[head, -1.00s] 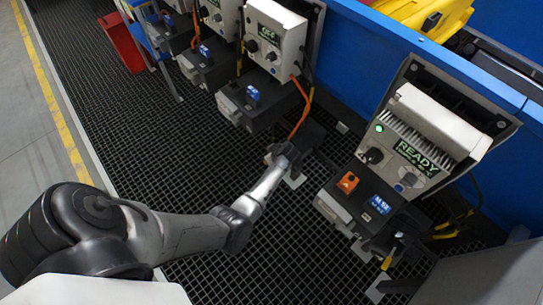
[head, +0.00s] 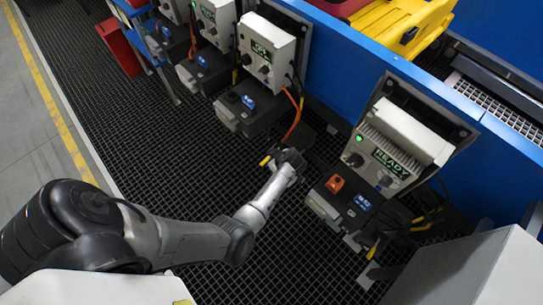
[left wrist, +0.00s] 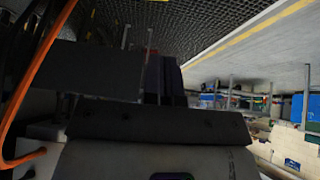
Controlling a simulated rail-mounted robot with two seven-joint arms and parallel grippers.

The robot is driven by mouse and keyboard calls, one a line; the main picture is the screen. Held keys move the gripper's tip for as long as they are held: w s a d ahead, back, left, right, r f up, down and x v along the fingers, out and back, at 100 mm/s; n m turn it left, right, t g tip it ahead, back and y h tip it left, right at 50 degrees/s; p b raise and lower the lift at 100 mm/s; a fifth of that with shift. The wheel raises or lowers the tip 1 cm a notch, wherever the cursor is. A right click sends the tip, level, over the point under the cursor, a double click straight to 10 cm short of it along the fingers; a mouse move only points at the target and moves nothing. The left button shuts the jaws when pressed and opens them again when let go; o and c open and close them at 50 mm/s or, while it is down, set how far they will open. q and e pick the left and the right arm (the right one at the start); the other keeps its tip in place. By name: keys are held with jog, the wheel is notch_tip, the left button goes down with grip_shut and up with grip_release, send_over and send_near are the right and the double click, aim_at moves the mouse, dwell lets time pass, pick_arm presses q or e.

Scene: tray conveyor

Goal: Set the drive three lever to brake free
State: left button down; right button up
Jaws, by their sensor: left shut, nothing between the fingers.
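My left gripper (head: 287,160) is shut and empty in the head view, low over the floor grating between two drives. A small yellow handle (head: 265,160) shows just left of its fingers; I cannot tell if they touch. The near drive has a grey box with a READY display (head: 391,162) and a dark motor (head: 345,205) with an orange switch. A yellow lever-like part (head: 373,248) hangs below that motor. The drive behind has its own display box (head: 267,50) and motor (head: 249,110). I cannot read which is drive three. My right gripper is not in view.
A blue conveyor side wall (head: 345,75) runs behind the drives, with a yellow tray (head: 405,25) on top. Orange cable (head: 293,118) hangs near the gripper. A red bin (head: 119,48) stands far left. Open grating (head: 150,140) lies to the left.

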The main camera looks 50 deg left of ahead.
pick_arm(q)
jog(key=shift+p+v, duration=0.65)
jog(key=shift+v, duration=0.55)
jog(key=shift+s+d, duration=0.1)
jog(key=shift+s, duration=0.05)
